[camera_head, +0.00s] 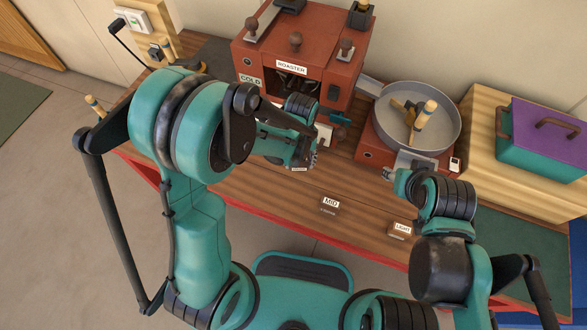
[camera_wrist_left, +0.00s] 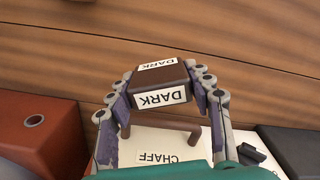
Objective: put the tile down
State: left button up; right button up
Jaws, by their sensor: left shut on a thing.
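My left gripper (camera_wrist_left: 163,97) is shut on a dark brown tile (camera_wrist_left: 182,78) marked DARK, with a finger on each side of it in the left wrist view. Wooden worktop shows beyond the tile; I cannot tell whether the tile touches it. In the head view the left gripper (camera_head: 302,158) is over the worktop in front of the roaster, and the tile is mostly hidden there. A MID tile (camera_head: 329,209) and a LIGHT tile (camera_head: 399,236) lie on the worktop to its right. My right gripper (camera_head: 392,174) is by the round pan; its fingers are unclear.
The red roaster (camera_head: 316,60) stands behind the left gripper. A white CHAFF part (camera_wrist_left: 145,148) is close under it. A round metal pan (camera_head: 440,140) holds a wooden-handled tool (camera_head: 424,116). A teal box with a purple lid (camera_head: 540,150) is at right. Worktop near the tiles is clear.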

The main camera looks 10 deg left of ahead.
aim_at(294, 173)
pick_arm(q)
jog(key=shift+w+a+f, duration=0.2)
jog(key=shift+a+f, duration=0.15)
jog(key=shift+a, duration=0.1)
jog(key=shift+w+a+f, duration=0.15)
jog(key=shift+a+f, duration=0.15)
jog(key=shift+a, duration=0.15)
jog(key=shift+a+f+b, duration=0.1)
jog(key=shift+f+b, duration=0.05)
jog(key=shift+b, duration=0.15)
notch_tip(294, 173, down, 4)
jog(key=shift+r+b, duration=0.1)
jog(key=shift+b, duration=0.85)
jog(key=shift+r, duration=0.1)
jog(key=shift+f, duration=0.25)
jog(key=o, duration=1.3)
jog(key=shift+r, duration=0.1)
